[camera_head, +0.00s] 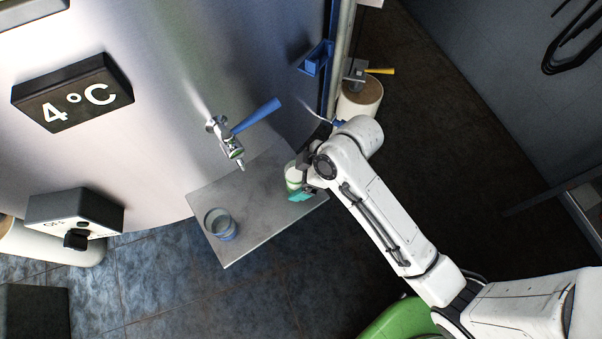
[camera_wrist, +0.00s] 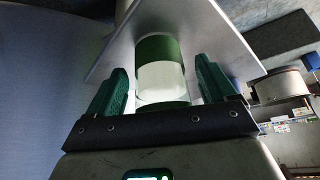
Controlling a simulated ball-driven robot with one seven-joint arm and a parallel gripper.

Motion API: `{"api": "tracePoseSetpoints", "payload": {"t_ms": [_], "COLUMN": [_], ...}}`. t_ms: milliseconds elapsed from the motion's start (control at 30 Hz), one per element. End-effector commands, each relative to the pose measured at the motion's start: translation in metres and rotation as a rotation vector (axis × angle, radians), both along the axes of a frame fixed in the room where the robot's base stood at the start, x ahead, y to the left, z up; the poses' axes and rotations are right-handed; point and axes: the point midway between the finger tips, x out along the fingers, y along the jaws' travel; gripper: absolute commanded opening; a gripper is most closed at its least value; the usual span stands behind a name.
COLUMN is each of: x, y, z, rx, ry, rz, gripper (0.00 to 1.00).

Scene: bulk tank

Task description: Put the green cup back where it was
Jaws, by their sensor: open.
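The green cup (camera_head: 293,176), with a broad white band, is at the right end of the grey metal shelf (camera_head: 262,218). In the wrist view the cup (camera_wrist: 161,82) is between the two green fingers of my gripper (camera_wrist: 160,68). The fingers are open, with a visible gap on each side of the cup. In the head view my gripper (camera_head: 300,186) partly hides the cup. The cup looks upright on the shelf; its contact with the surface is hard to see.
A blue cup (camera_head: 220,224) stands at the shelf's left end. A tap with a blue lever (camera_head: 254,116) sticks out from the steel tank (camera_head: 160,150) above the shelf. The shelf's middle is clear. A pale cylinder (camera_head: 360,99) stands behind my arm.

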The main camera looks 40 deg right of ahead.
Motion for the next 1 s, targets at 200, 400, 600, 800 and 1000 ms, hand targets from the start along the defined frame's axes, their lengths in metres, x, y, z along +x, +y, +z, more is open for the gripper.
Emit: {"api": "tracePoseSetpoints", "payload": {"t_ms": [200,400,600,800,1000], "x": [-0.004,-0.017,-0.030,-0.038,-0.041], "y": [-0.006,-0.021,-0.035,-0.043,-0.045], "z": [0.016,0.051,0.084,0.103,0.106], "rx": [0.001,0.000,0.000,0.000,-0.001], "ry": [-0.003,-0.004,-0.004,-0.001,0.002], "rz": [-0.002,-0.003,-0.003,-0.001,-0.004], "gripper": [0.84,0.84,0.84,0.84,0.84]}}
